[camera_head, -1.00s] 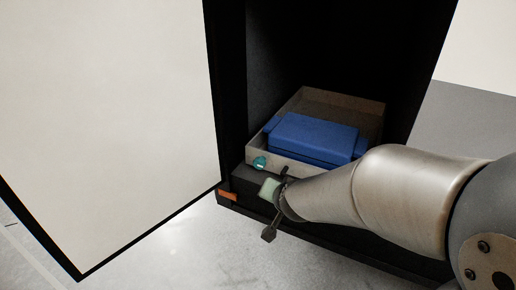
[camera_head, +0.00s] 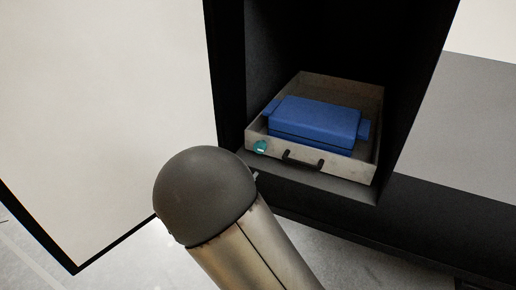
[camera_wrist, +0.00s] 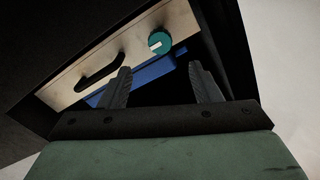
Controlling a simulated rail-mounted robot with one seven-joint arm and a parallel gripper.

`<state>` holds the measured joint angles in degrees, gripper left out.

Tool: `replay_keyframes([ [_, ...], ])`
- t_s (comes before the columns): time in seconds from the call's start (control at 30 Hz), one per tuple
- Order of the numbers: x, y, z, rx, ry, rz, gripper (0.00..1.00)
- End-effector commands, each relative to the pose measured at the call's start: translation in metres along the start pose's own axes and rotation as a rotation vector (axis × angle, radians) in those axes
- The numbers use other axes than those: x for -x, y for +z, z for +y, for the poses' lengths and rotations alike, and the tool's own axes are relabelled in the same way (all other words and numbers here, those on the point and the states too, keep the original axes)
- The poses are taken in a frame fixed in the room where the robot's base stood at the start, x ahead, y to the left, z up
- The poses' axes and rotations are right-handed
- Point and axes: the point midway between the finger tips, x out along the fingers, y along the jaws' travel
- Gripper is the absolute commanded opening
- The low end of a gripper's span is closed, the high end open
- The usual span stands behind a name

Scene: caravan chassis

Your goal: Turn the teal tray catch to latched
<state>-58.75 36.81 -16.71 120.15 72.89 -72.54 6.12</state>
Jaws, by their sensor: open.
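The teal tray catch (camera_head: 260,147) is a round disc with a pale bar or slot, on the left of the tray's front face. It also shows in the wrist view (camera_wrist: 160,43), upper middle, beyond my fingertips. The tray (camera_head: 366,170) is beige, with a dark handle (camera_head: 303,160) on its front; the handle shows left of the catch in the wrist view (camera_wrist: 99,73). My gripper (camera_wrist: 158,75) is open and empty, its two dark fingers apart and pointing toward the tray front, with no visible contact. My gripper is hidden in the head view behind my arm.
A blue box (camera_head: 315,122) lies in the tray, inside a dark compartment. A large pale door panel (camera_head: 110,100) stands open at the left. The compartment's dark side walls and lower ledge (camera_head: 340,190) bound the room around the tray.

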Motion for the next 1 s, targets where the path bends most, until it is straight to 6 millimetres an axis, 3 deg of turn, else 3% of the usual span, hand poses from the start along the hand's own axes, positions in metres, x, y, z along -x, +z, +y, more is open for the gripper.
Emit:
replay_keyframes([
  [0.3,-0.071,-0.001,0.000,0.001,0.002,0.002,0.57],
  [0.5,-0.101,-0.001,0.000,0.001,0.001,0.000,0.57],
  [0.7,-0.114,0.000,0.000,0.001,0.000,-0.001,0.57],
  [0.97,-0.115,0.000,0.000,0.001,0.000,-0.001,0.57],
  [1.0,-0.115,0.000,0.000,0.001,0.000,-0.001,0.49],
])
